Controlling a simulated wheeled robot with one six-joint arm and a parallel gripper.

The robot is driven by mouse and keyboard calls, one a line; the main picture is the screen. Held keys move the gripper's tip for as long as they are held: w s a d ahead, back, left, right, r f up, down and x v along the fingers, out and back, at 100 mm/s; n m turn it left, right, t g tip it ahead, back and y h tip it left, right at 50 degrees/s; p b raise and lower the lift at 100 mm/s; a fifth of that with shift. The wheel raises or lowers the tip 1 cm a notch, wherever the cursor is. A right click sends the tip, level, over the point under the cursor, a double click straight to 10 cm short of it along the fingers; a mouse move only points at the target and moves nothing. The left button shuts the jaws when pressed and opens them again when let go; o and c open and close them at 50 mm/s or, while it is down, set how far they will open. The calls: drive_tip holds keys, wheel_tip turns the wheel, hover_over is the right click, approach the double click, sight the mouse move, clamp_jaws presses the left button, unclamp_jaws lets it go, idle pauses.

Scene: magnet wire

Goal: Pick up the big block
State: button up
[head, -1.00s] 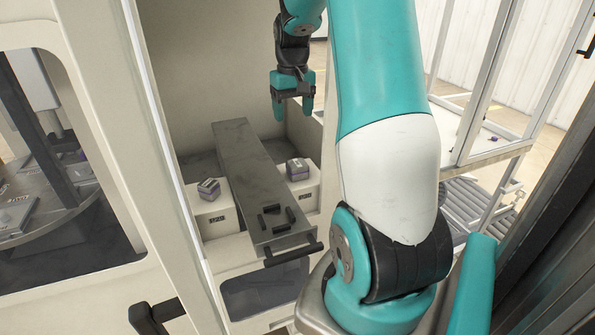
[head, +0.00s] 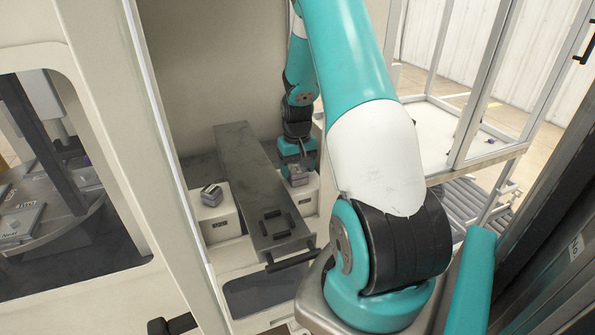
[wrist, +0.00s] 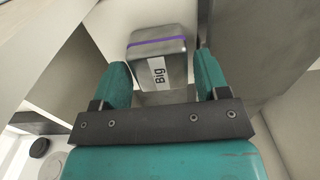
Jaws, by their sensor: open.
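The big block (wrist: 158,58) is a grey metal cube with a purple band and a white label reading "Big". In the wrist view it lies just beyond and between the fingertips of my open gripper (wrist: 160,70). In the head view the big block (head: 298,178) sits on the white box right of the grey slab, and my gripper (head: 297,160) is down at it from above, partly covering it. Whether the fingers touch the block cannot be told. A similar block (head: 211,195) sits on the left white box.
A long grey slab (head: 250,180) with black pieces and a front handle (head: 290,261) runs between the two white boxes (head: 217,228). The enclosure wall (head: 215,60) stands close behind. A machine window (head: 60,200) is at the left; a framed table (head: 440,150) is at the right.

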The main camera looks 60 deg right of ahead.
drive_tip(key=shift+f, duration=1.2)
drive_tip(key=c, duration=1)
